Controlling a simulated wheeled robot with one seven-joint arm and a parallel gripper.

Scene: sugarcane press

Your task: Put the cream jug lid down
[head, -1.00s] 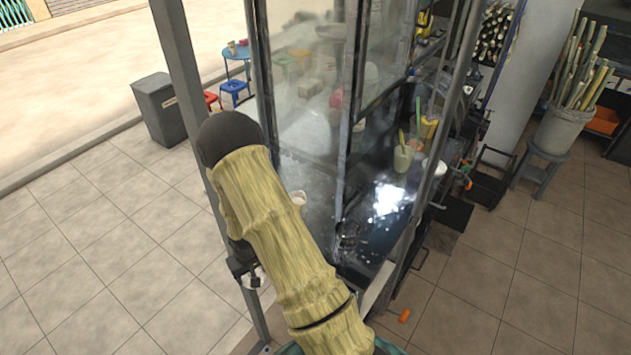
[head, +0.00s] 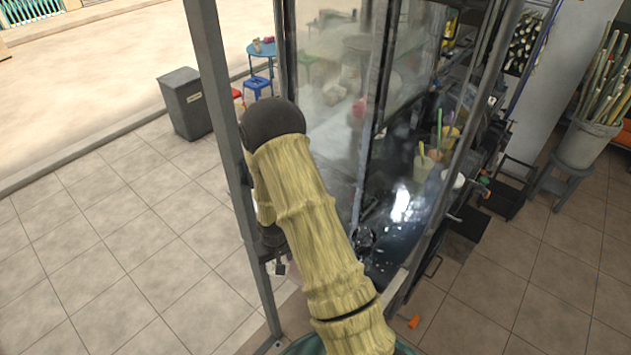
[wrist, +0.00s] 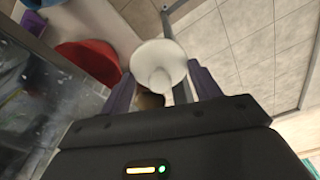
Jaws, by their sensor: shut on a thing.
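The cream jug lid (wrist: 158,58) is a white, round, shallow piece with a small knob in its middle. It shows in the wrist view between the purple fingers of my gripper (wrist: 161,88). My gripper is shut on it, with the knob side toward the wrist camera. A brownish patch shows just below the lid, and I cannot tell what it is. In the head view my bamboo-like arm hides most of what lies behind it, and I cannot make out the lid there.
A glass-sided cabinet (head: 335,90) with a dark counter (head: 400,225) stands beside my arm. A cup with straws (head: 423,168) stands on the counter. A grey post (head: 222,130) rises close left of my arm.

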